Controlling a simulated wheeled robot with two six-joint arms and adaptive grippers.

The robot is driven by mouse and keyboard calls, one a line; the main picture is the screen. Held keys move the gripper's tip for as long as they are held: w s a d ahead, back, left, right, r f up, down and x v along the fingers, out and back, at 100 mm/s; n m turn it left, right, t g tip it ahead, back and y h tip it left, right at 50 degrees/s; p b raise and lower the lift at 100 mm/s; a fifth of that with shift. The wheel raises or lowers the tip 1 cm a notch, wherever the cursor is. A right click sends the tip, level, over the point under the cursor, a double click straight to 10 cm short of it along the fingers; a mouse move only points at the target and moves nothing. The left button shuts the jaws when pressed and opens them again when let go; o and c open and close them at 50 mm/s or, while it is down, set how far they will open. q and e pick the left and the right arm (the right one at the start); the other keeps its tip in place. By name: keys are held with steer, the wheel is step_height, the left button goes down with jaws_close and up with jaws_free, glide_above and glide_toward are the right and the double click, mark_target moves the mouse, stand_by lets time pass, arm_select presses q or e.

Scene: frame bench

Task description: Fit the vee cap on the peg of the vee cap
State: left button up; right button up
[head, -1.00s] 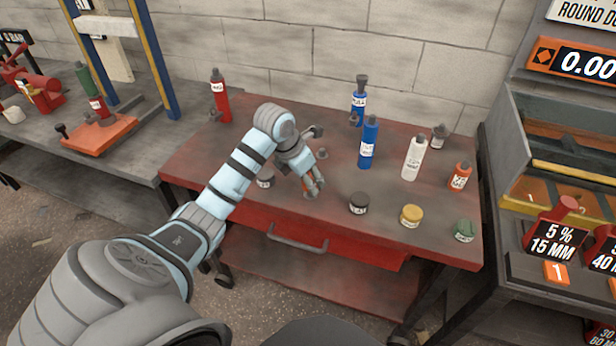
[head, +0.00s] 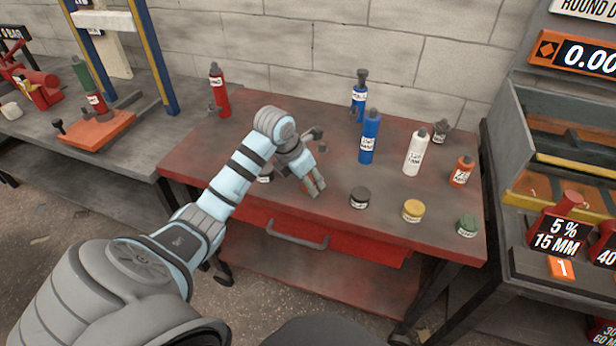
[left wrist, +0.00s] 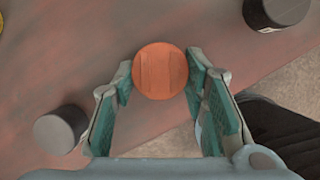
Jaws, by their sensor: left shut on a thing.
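My left gripper (head: 315,184) is low over the front middle of the red bench. It is shut on a round orange-brown cap, seen from above between the green finger pads in the left wrist view (left wrist: 160,71). I take this as the vee cap, but no label on it shows. The space under the cap is hidden. My right gripper is not in view.
The red bench (head: 230,160) holds a black jar (head: 360,197), a yellow jar (head: 413,211) and a green jar (head: 467,226) along the front. Behind are blue (head: 369,140), white (head: 415,153) and orange (head: 461,171) bottles. A red bottle (head: 219,92) stands back left.

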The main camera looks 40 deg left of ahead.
arm_select(q)
steer(key=shift+f, duration=0.35)
steer(key=o, duration=1.3)
steer(key=shift+r, duration=0.15)
steer(key=v, duration=1.1)
steer(key=shift+s+r, duration=0.25)
steer(key=shift+r, duration=0.1)
